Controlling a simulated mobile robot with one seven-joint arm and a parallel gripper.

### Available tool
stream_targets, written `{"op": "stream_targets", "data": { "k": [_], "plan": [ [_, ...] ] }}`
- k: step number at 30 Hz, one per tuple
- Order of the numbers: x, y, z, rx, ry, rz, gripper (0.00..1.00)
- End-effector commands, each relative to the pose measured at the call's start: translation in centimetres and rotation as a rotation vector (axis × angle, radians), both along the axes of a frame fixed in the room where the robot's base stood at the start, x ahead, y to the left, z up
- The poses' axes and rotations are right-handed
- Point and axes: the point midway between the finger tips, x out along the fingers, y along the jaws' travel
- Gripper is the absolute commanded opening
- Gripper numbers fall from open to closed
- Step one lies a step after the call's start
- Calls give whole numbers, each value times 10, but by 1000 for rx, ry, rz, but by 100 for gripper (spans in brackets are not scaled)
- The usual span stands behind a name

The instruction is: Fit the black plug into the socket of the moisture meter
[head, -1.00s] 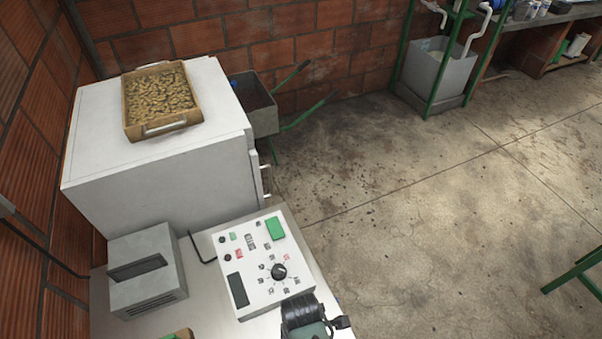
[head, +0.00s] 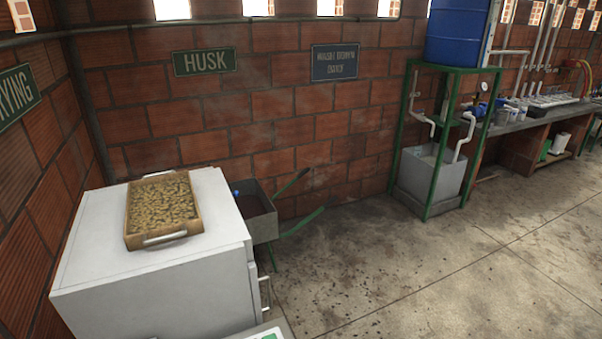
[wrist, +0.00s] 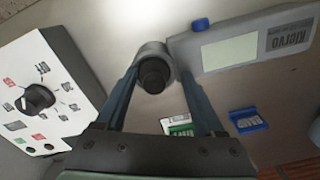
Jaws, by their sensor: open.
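In the wrist view, my gripper (wrist: 160,75) is open, its two blue-grey fingers on either side of a round black piece, which appears to be the black plug (wrist: 153,77). The plug sits within a grey round collar (wrist: 151,50), apparently the socket. How deep it sits cannot be told. The collar adjoins a grey device with a pale display and a printed label, apparently the moisture meter (wrist: 238,48). A gap shows between the plug and the right finger; contact at the left finger is unclear. The head view does not show the gripper, plug or meter.
The wrist view shows a white control box (wrist: 45,95) with a black dial at left, a green-and-white item (wrist: 178,125) and a blue item (wrist: 248,120). In the head view, a wooden tray (head: 134,241) of beans rests on a white cabinet (head: 150,290). Floor at right is clear.

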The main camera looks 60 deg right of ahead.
Motion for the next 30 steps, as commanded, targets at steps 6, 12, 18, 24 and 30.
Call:
{"op": "stream_targets", "data": {
  "k": [6, 12, 18, 24, 30],
  "plan": [
    [-4, 3, -5, 7, 9, -1, 80],
    [-3, 2, 8, 5, 6, 0, 80],
    [-1, 1, 44, 2, 3, 1, 80],
    [-1, 0, 85, 1, 2, 1, 80],
    [0, 0, 114, 1, 2, 1, 80]
  ]
}}
